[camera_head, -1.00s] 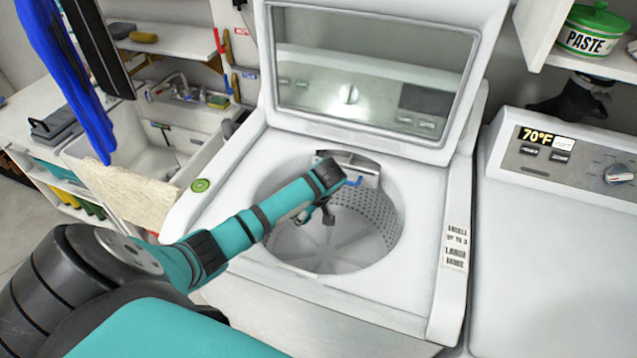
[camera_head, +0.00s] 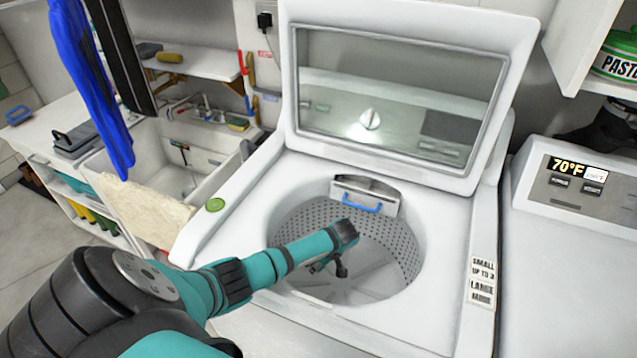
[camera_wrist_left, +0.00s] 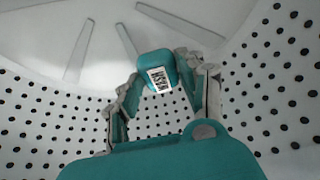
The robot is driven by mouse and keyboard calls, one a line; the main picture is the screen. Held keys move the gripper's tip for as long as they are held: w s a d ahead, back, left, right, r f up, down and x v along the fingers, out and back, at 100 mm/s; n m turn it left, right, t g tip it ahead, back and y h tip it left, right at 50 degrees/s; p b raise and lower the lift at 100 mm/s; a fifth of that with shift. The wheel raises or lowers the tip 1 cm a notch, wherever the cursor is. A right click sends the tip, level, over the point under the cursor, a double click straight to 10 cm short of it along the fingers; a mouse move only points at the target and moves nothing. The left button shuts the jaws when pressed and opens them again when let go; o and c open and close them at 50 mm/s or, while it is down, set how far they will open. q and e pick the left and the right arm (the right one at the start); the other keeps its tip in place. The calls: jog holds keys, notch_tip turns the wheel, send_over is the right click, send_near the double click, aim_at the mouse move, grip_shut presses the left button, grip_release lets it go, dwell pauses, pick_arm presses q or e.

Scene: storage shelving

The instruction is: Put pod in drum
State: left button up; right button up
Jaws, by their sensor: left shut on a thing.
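The drum (camera_head: 402,245) of the open top-loading washer is a perforated tub with a finned bottom. My left arm reaches into its opening. My left gripper (camera_head: 340,268) is small and dark in the head view, inside the drum. In the left wrist view the left gripper (camera_wrist_left: 160,92) is shut on the pod (camera_wrist_left: 157,68), a small teal block with a white label reading WASH. The pod is held between the fingertips, with the drum wall and fins (camera_wrist_left: 78,48) behind it. The pod cannot be made out in the head view. My right gripper is not in view.
The washer lid (camera_head: 400,90) stands open behind the drum. A dispenser with a blue handle (camera_head: 362,204) is at the drum's back rim. A second machine (camera_head: 575,240) stands at right. A sink (camera_head: 175,175) and a hanging blue cloth (camera_head: 85,80) are at left.

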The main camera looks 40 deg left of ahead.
pick_arm(q)
jog(key=shift+f+b, duration=0.3)
jog(key=shift+f, duration=0.4)
jog(key=o, duration=0.9)
jog(key=shift+o, duration=0.2)
jog(key=shift+r, duration=0.15)
jog(key=shift+r+p, duration=0.3)
jog(key=shift+r, duration=0.05)
jog(key=v, duration=1.2)
jog(key=shift+r, duration=0.25)
